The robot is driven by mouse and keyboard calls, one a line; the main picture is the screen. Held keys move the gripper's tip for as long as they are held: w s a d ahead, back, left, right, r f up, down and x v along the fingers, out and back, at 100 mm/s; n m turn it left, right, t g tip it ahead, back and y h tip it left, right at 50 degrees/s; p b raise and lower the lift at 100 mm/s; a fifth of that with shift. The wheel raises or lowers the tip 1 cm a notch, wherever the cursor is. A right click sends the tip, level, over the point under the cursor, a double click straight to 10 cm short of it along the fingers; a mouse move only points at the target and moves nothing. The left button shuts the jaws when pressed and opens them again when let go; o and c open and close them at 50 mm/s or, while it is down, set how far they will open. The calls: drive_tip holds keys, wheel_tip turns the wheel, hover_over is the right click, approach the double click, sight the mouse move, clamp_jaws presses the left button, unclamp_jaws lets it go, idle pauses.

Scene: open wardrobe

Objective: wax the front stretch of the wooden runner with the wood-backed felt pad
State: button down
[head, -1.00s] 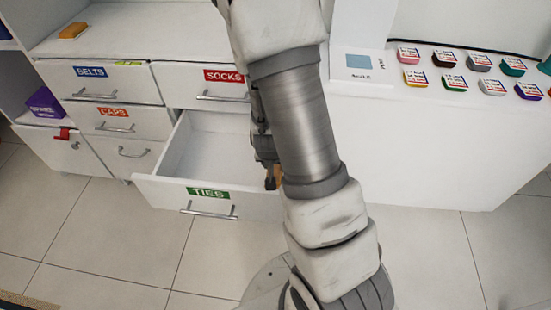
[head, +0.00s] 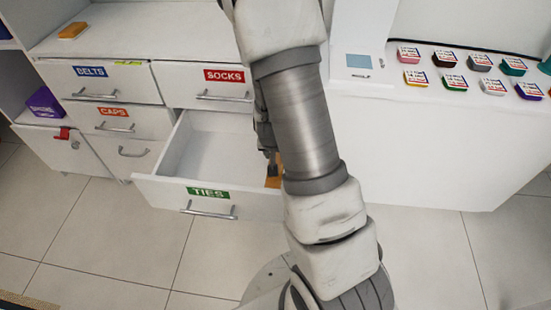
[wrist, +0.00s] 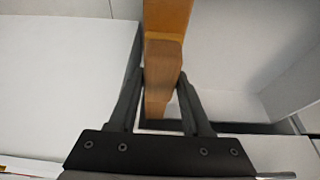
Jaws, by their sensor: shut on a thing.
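In the wrist view my gripper (wrist: 160,78) is shut on the wood-backed felt pad (wrist: 163,55), a tan wooden block between its fingertips. The pad's felt face is hidden. The wooden runner (wrist: 166,15) is a brown strip running up to the top edge of the wrist view, in line with the pad. They look touching or nearly so, but I cannot be sure. In the head view my gripper (head: 267,140) is mostly hidden behind my arm, over the right side of the open TIES drawer (head: 208,150). A bit of brown wood (head: 273,176) shows below it.
The open drawer's front (head: 165,197) juts out over the tiled floor. A white counter (head: 420,130) with several coloured tins (head: 453,82) stands at right. An orange-yellow block (head: 72,31) lies on the cabinet top (head: 130,30). A purple box (head: 45,102) is at left.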

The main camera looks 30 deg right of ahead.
drive_tip(key=shift+w+d+b, duration=0.1)
drive_tip(key=shift+w+d, duration=0.6)
drive_tip(key=shift+w, duration=0.35)
drive_tip(key=shift+w+d+b, duration=0.1)
drive_tip(key=shift+w+d, duration=0.55)
drive_tip(key=shift+w, duration=0.35)
drive_tip(key=shift+w+d+b, duration=0.1)
drive_tip(key=shift+w+d, duration=0.6)
drive_tip(key=shift+w, duration=0.35)
wheel_tip(320, 180, up, 7)
drive_tip(key=p, duration=0.5)
drive_tip(key=shift+f, duration=0.15)
wheel_tip(320, 180, down, 5)
drive_tip(key=b, duration=0.4)
drive_tip(key=shift+w+f, duration=0.1)
drive_tip(key=shift+f, duration=0.05)
